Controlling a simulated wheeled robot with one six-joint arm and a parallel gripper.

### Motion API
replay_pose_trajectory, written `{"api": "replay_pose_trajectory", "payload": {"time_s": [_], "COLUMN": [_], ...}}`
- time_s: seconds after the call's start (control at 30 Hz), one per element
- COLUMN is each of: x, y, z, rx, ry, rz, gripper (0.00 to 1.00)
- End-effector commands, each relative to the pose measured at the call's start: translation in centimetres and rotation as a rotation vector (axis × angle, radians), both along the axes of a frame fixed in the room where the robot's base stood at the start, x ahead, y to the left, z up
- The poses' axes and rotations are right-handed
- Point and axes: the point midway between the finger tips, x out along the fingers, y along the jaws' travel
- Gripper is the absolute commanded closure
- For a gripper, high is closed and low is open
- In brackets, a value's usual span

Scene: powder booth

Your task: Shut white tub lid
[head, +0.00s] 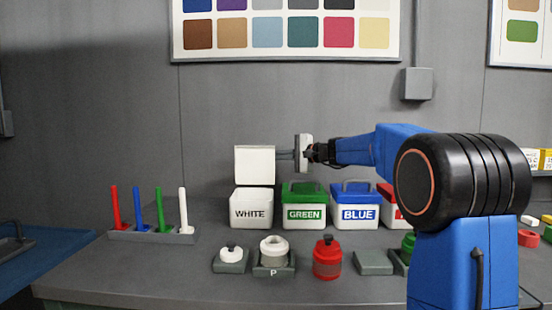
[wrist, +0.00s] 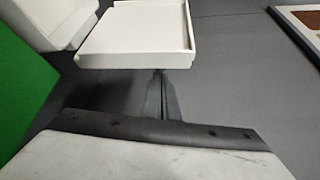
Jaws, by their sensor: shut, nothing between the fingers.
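The white tub (head: 251,205) stands at the left end of the row of tubs on the bench, with "WHITE" on its front. Its lid (head: 254,165) is open and stands up above the tub's back edge. In the wrist view the lid (wrist: 135,32) is ahead of the fingers, with part of the tub (wrist: 45,18) at top left. My gripper (head: 282,154) comes from the right at the lid's height, fingers together and empty. In the wrist view the fingertips (wrist: 160,76) meet the lid's near edge; I cannot tell whether they touch it or pass behind it.
The green tub (head: 304,207) and blue tub (head: 354,207) stand to the right with handled lids shut. A rack (head: 150,237) of coloured sticks stands at left. Small pots, including a red one (head: 327,260), stand in front. A grey wall is behind.

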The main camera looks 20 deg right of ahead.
Motion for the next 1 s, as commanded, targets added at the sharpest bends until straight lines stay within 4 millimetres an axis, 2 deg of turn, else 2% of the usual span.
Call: {"api": "replay_pose_trajectory", "payload": {"time_s": [0.63, 1.0], "x": [-0.6, -3.2], "y": [0.2, 1.1], "z": [0.3, 1.5], "rx": [0.000, 0.000], "ry": [0.000, 0.000], "rz": [0.000, 0.000], "gripper": [1.00, 1.00]}}
